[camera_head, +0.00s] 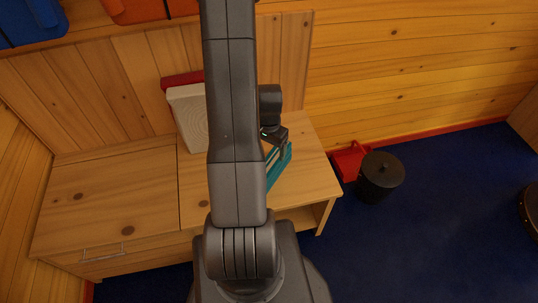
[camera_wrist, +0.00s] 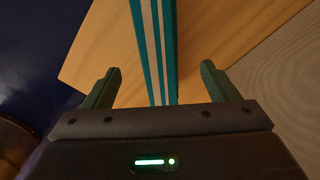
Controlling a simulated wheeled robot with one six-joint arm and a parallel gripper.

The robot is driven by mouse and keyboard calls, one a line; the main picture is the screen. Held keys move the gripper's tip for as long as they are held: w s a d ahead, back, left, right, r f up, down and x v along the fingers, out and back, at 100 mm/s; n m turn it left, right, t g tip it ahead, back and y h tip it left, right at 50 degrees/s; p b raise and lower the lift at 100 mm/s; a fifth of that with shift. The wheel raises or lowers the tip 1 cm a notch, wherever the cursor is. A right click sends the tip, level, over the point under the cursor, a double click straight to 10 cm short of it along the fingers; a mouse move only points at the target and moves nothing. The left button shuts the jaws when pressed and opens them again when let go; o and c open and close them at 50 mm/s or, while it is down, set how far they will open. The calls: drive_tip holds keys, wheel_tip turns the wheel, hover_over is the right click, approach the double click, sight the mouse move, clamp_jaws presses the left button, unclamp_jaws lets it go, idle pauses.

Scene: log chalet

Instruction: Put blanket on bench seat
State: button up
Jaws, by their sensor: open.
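The teal item with white stripes (camera_head: 279,168), which looks like the folded blanket, is at the right part of the wooden bench seat (camera_head: 308,180). My arm hides part of it. It also shows in the wrist view (camera_wrist: 170,40) as a narrow striped band above the pale wood of the seat (camera_wrist: 110,50). My gripper (camera_head: 276,140) is over the bench at the blanket. In the wrist view my gripper (camera_wrist: 160,69) is open, with one finger on each side of the band and a gap to both. I cannot tell whether the blanket touches the seat.
A pale cushion-like item (camera_head: 188,117) leans at the backrest, with a red item (camera_head: 182,78) behind it. A black lidded bin (camera_head: 380,175) and a red dustpan-like thing (camera_head: 349,161) stand on the blue floor right of the bench. The left seat part (camera_head: 110,195) is clear.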

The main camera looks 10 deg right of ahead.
drive_tip(key=shift+r, duration=1.05)
drive_tip(key=shift+c, duration=0.2)
